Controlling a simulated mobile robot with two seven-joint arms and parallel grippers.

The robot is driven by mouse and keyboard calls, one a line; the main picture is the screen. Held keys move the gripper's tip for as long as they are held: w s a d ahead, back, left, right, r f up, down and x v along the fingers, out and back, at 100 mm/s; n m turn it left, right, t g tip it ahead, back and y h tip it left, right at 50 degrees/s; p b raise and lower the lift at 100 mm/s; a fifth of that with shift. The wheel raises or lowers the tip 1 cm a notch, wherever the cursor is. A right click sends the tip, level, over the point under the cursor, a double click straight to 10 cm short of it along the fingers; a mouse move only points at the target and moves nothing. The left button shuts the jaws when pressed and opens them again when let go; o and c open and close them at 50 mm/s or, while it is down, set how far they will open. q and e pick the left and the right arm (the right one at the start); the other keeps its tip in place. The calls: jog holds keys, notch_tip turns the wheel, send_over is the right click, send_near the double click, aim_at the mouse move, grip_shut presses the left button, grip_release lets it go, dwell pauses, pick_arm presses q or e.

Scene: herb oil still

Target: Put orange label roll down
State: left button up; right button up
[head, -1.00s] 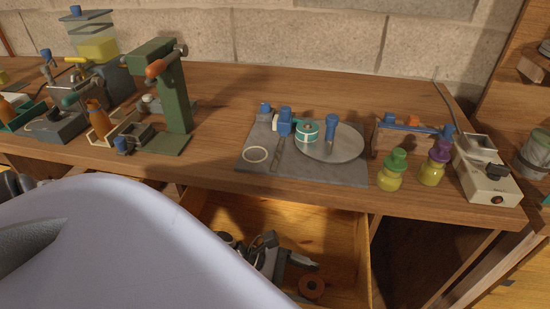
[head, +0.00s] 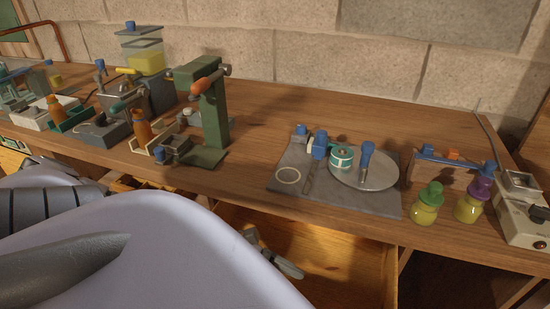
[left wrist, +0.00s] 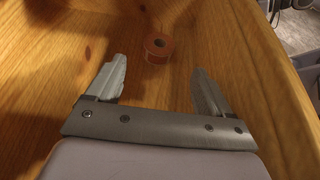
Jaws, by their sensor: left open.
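The orange label roll (left wrist: 158,47) lies on the wooden floor of the open drawer (left wrist: 60,50), in the left wrist view. My left gripper (left wrist: 160,80) is open, and nothing is between its fingers. The roll is beyond the fingertips, apart from them. In the head view my left gripper (head: 272,252) reaches down into the drawer (head: 345,262), partly hidden behind my own pale arm. The roll is hidden in the head view. My right gripper is not in view.
Above the drawer, the bench holds a grey mat (head: 360,203) with a round plate (head: 378,177) and a teal roll (head: 341,157). Two yellow jars (head: 425,208) stand near its front edge. A green press (head: 212,120) stands left. The drawer walls are close around my left gripper.

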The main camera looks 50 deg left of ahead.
pick_arm(q)
jog(key=shift+v, duration=1.15)
jog(key=shift+r+p, duration=0.1)
jog(key=shift+p, duration=0.2)
